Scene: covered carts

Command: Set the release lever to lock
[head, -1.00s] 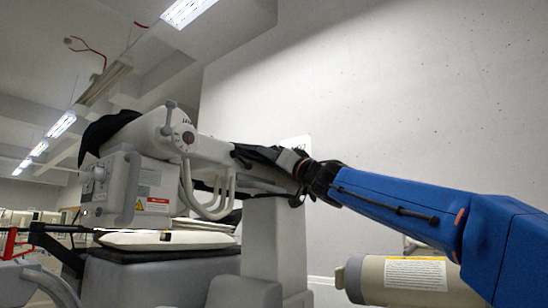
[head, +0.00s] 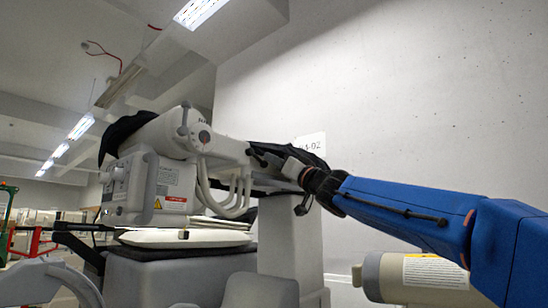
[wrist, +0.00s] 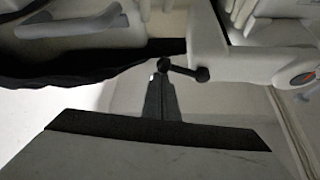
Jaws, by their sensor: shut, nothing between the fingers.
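The release lever (wrist: 185,70) is a short black bar with rounded ends, on the pale cart arm in the wrist view. It lies almost level in that picture, tilted slightly down to the right. My gripper (wrist: 160,78) is shut and empty, its dark fingertips close below the lever's left end. I cannot tell whether they touch. In the head view my gripper (head: 272,162) reaches the side of the cart's pale horizontal arm (head: 228,148). The lever is hard to make out there among dark parts, and any lock marking is not readable.
The cart's grey body (head: 135,185) carries a handle, hoses and a warning label. A dark cover (head: 122,132) hangs over its far end, and black cloth lies near my gripper. The concrete wall (head: 430,110) rises behind.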

